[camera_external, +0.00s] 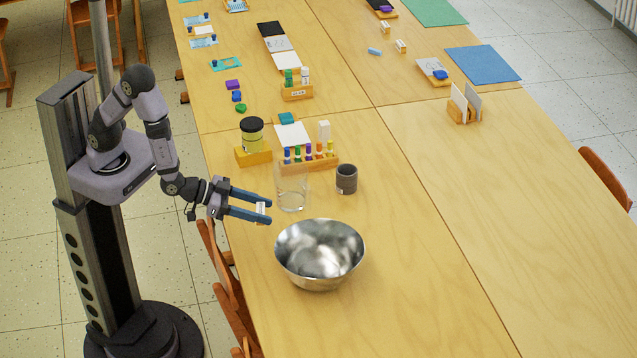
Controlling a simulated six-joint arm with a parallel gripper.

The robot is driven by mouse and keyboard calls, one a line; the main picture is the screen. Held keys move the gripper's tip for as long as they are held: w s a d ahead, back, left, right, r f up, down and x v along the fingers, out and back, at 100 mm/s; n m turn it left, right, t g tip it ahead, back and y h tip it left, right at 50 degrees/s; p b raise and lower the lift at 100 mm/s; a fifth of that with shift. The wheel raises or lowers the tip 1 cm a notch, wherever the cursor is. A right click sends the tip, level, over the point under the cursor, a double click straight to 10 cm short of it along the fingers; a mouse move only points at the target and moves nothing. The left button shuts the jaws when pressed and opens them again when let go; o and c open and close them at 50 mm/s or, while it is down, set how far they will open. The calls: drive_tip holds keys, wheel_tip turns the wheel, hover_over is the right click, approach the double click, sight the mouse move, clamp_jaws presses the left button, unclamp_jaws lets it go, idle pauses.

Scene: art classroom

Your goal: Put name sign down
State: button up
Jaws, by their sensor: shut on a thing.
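My gripper (267,210) reaches out over the near left edge of the wooden table, to the left of the steel bowl. Its two blue fingers are shut on a small whitish piece, which looks like the name sign (261,211). The sign is held between the fingertips, apart from the bowl and the glass. Any writing on it is too small to read.
A steel bowl (320,254), a clear glass (292,188) and a dark grey cup (346,178) stand close to my gripper. Behind them are a wooden rack of coloured bottles (309,164) and a black-lidded jar (252,134). The table (400,300) is bare right of the bowl.

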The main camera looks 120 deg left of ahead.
sight(262, 246)
drive_tip(key=shift+f, duration=4.8)
drive_tip(key=shift+f+b, duration=0.3)
drive_tip(key=o, duration=1)
drive_tip(key=shift+r, duration=0.1)
drive_tip(key=shift+s, duration=0.1)
drive_tip(key=v, duration=0.3)
drive_tip(key=b+v, duration=0.1)
drive_tip(key=v, duration=0.3)
drive_tip(key=shift+d, duration=0.3)
drive_tip(key=c, duration=0.7)
